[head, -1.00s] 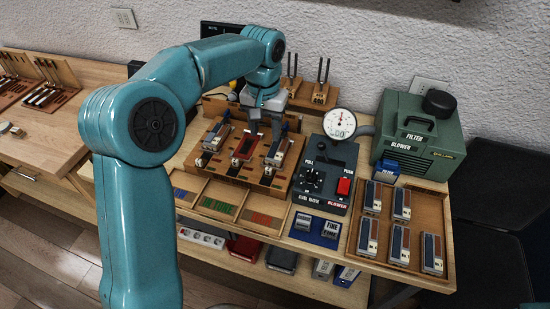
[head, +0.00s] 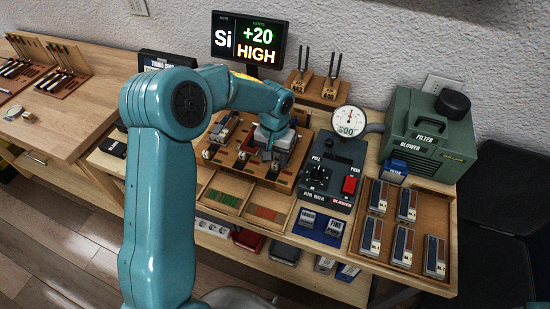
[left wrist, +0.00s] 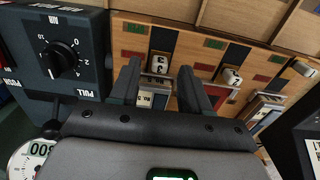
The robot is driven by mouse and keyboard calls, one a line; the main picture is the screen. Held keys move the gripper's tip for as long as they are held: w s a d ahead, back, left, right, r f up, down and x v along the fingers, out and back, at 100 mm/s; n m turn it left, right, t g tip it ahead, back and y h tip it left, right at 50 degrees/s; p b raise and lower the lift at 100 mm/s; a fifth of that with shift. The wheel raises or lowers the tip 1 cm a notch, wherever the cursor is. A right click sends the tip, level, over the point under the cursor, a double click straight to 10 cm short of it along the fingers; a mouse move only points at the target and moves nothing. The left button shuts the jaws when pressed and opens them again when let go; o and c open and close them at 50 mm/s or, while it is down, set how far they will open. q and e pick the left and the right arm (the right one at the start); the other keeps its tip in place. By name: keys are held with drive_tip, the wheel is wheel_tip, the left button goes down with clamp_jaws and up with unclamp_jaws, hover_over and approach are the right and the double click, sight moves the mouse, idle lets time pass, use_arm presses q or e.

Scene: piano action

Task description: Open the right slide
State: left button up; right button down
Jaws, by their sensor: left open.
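The wooden tuning rack (head: 232,180) stands on the bench, with several stations in a row. My left gripper (head: 266,158) is over its right end in the head view and hides most of the right station. In the left wrist view the open left gripper (left wrist: 160,72) has its fingers on either side of the right station's white numbered knob (left wrist: 159,62) and grey block (left wrist: 153,98). I cannot tell whether the fingers touch them. Two other white knobs, a middle one (left wrist: 231,77) and a far one (left wrist: 303,68), stand to the right there. My right gripper is out of view.
The dark air box (head: 330,165), with a dial and red button, stands close right of the rack. A round gauge (head: 349,121) and green blower (head: 428,135) are beyond. A tray of blocks (head: 391,262) lies at right. The monitor (head: 248,40) reads Si, +20, HIGH.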

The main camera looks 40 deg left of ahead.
sight(277, 165)
use_arm(q)
drive_tip(key=shift+w+a+f, duration=0.1)
drive_tip(key=shift+w+f, duration=0.1)
drive_tip(key=shift+f, duration=0.4)
drive_tip(key=shift+w+f, duration=0.15)
drive_tip(key=shift+f, duration=0.45)
drive_tip(key=shift+s+r, duration=0.15)
drive_tip(key=shift+s, duration=0.05)
drive_tip(key=shift+c, duration=0.9)
clamp_jaws()
